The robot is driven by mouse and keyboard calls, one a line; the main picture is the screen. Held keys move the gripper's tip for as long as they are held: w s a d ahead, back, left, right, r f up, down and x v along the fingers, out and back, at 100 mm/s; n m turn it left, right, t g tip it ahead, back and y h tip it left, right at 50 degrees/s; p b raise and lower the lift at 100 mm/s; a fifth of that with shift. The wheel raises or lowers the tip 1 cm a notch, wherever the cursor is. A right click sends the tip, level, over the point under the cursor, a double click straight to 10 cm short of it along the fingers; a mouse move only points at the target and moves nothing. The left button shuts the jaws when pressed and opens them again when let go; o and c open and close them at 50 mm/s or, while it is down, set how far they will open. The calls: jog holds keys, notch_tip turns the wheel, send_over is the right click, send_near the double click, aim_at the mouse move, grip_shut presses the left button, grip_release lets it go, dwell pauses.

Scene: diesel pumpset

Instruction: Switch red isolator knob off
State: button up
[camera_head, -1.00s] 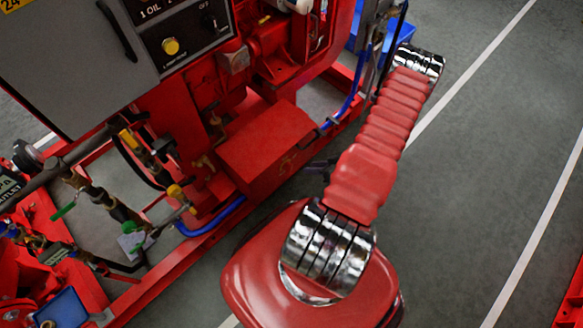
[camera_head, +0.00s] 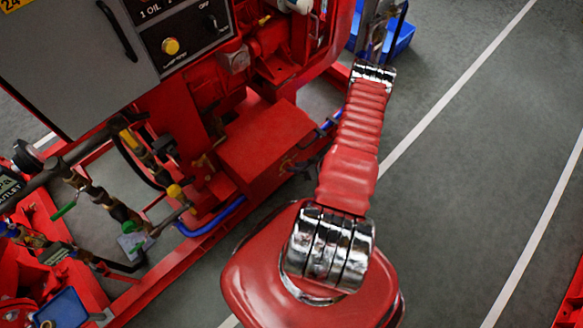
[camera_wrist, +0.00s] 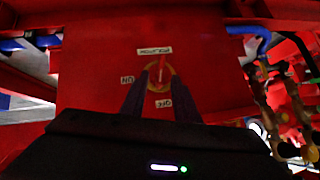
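The isolator knob (camera_wrist: 162,68) shows in the wrist view as a small narrow red handle within a yellow ring (camera_wrist: 153,86) on a red panel (camera_wrist: 95,75). White labels surround it: one above, an ON label (camera_wrist: 127,79) at left and an OFF label (camera_wrist: 163,103) below; the lettering looks upside down. My gripper (camera_wrist: 160,80) is open, its two dark fingers reaching up to either side of the ring. No contact with the knob can be made out. In the head view the knob cannot be made out clearly; the red box (camera_head: 262,138) stands left of my arm.
Brass valves and pipework (camera_wrist: 290,115) lie right of the panel in the wrist view. A blue hose (camera_wrist: 250,32) runs above right. In the head view, a grey control cabinet (camera_head: 70,60) stands upper left, with open floor (camera_head: 460,180) to the right.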

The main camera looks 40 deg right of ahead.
jog(key=x, duration=0.3)
jog(key=shift+w, duration=0.1)
jog(key=shift+c, duration=0.5)
grip_shut()
